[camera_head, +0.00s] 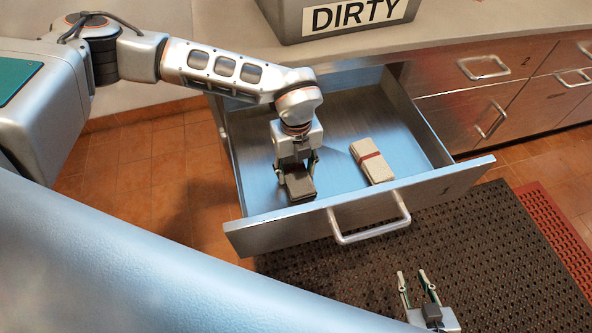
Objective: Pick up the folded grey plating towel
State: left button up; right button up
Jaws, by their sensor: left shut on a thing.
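The folded grey towel (299,184) is a small dark grey bundle in the left part of the open drawer (328,112). My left gripper (297,172) reaches down into the drawer from above and is shut on the grey towel, with a finger on either side of it. I cannot tell whether the towel touches the drawer floor. My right gripper (416,284) is at the bottom of the view, in front of the drawer, with its fingers apart and nothing between them.
A grey bin marked DIRTY (354,14) stands on the counter (450,28).

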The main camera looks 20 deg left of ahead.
aim_at(296, 171)
pick_arm(q)
notch_tip(296, 171, up, 20)
jog(key=p, duration=0.2)
jog(key=shift+f, duration=0.2)
jog(key=o, duration=0.5)
jog(key=c, duration=0.4)
